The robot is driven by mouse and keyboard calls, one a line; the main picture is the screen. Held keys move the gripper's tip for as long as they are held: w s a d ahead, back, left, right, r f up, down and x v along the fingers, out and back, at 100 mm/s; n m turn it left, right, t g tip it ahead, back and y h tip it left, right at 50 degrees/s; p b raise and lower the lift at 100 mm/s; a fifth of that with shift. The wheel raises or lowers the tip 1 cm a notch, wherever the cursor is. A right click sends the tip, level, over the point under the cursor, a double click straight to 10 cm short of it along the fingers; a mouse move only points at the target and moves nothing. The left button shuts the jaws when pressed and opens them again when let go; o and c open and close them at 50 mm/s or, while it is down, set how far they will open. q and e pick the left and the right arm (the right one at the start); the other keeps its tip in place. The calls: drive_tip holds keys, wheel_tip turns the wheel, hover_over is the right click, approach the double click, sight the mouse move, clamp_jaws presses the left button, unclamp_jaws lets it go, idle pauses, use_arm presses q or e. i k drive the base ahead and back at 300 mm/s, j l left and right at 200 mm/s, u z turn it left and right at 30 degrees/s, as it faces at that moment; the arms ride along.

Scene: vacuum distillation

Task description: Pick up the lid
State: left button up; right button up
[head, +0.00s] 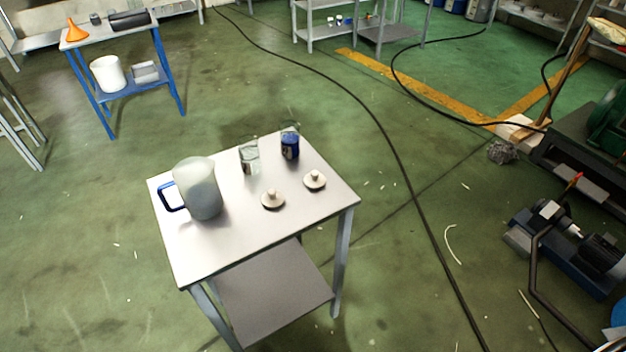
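Two small round pale lids with knobs lie on the white table (215,255). One lid (272,199) is near the middle of the tabletop, and the other lid (315,180) is a little farther back and to the right. They are apart from each other. I cannot tell which one the task means. Neither of my grippers shows in the head view.
A frosted pitcher (200,188) with a blue handle stands left on the table. A clear glass beaker (249,157) and a dark blue container (290,146) stand at the back. The table's front is clear. A black cable (385,130) crosses the floor; machinery (570,250) stands right.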

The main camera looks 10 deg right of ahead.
sight(314, 179)
drive_tip(key=j+z, duration=0.45)
drive_tip(key=j, duration=0.9)
drive_tip(key=k, duration=0.05)
